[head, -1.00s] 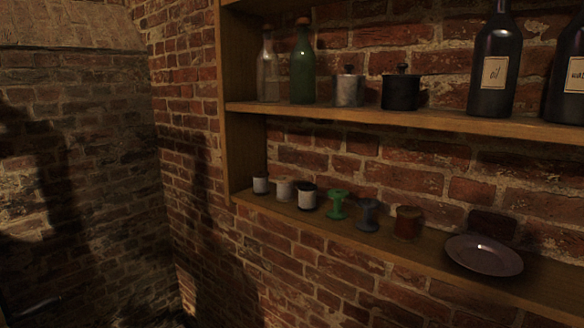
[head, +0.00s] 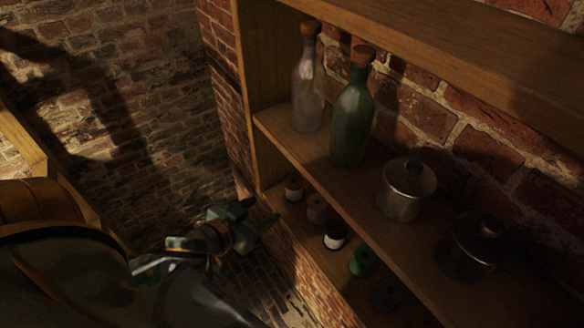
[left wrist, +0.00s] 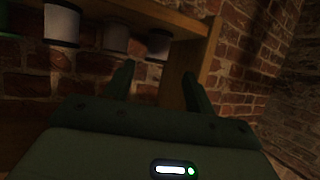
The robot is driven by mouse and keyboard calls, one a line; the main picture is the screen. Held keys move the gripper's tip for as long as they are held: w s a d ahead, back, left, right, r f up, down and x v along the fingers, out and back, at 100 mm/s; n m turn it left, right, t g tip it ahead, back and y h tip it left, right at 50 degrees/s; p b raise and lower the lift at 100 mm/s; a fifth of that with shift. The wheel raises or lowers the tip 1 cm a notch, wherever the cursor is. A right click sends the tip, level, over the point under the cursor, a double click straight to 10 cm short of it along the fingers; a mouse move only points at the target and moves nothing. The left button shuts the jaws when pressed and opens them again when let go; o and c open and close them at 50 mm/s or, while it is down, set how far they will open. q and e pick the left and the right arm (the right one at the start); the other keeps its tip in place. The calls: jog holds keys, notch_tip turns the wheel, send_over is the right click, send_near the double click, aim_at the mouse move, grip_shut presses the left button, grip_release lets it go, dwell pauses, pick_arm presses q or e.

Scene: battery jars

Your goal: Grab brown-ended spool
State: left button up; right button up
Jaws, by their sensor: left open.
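The brown-ended spool (head: 317,208) appears to be the second from the left in the row on the lower shelf. Its ends are dim brown and its middle pale. In the left wrist view, which looks upside down, it seems to be the middle pale spool (left wrist: 115,38). My left gripper (head: 258,213) is open and empty, in front of the lower shelf's left end, left of the spools and apart from them. Its two fingers (left wrist: 158,70) point toward the shelf in the left wrist view. My right gripper is not in view.
A small white spool (head: 293,190) stands left of it, and a black-ended white spool (head: 334,236) right of it. A green spool (head: 361,262) and a grey-blue one (head: 387,293) follow. The upper shelf (head: 290,150) overhangs them with a green bottle (head: 351,115) and pots.

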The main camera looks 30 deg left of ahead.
aim_at(289, 192)
pick_arm(q)
jog(key=x, duration=0.3)
jog(key=r+x, duration=0.1)
jog(key=x, duration=0.6)
jog(key=shift+w+d+r, duration=0.1)
jog(key=shift+w+d, duration=0.05)
jog(key=shift+w, duration=0.25)
jog(key=p+x, duration=0.1)
jog(key=x, duration=0.4)
jog(key=shift+w+f, duration=0.2)
jog(key=shift+s, duration=0.2)
jog(key=c, duration=0.4)
jog(key=shift+w, duration=0.1)
jog(key=c, duration=0.3)
